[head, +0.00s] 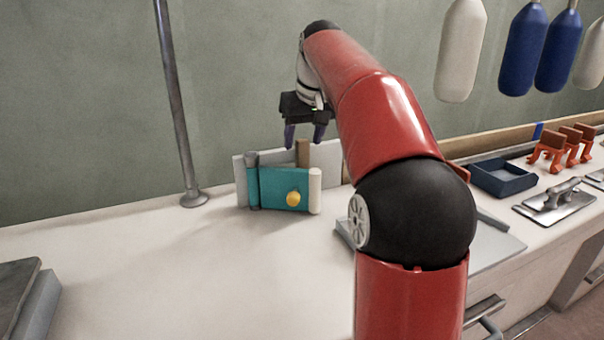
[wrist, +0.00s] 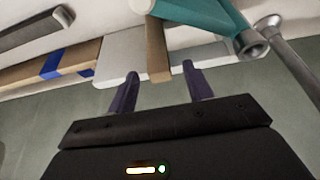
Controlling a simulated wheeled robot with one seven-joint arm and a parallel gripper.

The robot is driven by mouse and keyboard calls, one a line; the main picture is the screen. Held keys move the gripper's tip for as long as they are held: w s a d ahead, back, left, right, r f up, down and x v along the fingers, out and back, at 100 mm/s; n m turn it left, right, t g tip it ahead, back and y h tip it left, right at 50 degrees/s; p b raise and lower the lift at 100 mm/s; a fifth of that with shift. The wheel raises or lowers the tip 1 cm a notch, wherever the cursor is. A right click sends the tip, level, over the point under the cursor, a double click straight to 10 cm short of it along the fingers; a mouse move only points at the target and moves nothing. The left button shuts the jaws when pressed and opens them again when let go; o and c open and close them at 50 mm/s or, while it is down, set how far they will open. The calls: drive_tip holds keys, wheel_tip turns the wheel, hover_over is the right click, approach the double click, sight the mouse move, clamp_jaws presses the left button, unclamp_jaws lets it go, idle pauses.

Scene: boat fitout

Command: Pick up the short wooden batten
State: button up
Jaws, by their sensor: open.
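The short wooden batten (head: 302,152) is a brown strip standing upright behind a teal panel (head: 272,188) with a yellow knob, in front of a pale back plate (head: 328,160). Its lower part is hidden by the teal panel. My gripper (head: 304,137) is just above the batten's top, its two dark fingers pointing down, open and empty. In the wrist view the batten (wrist: 157,50) lies between the lines of my open fingers (wrist: 161,85), with its top end near the level of the fingertips. I cannot tell the exact depth gap.
A grey tube (head: 252,180) and a cream tube (head: 315,190) flank the teal panel. A metal pole (head: 177,95) rises to the left. A navy tray (head: 502,178) and orange clamps (head: 548,148) are to the right.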

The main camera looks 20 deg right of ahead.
drive_tip(key=shift+w+f, duration=0.15)
drive_tip(key=shift+f, duration=0.3)
clamp_jaws()
drive_tip(key=shift+r, duration=0.15)
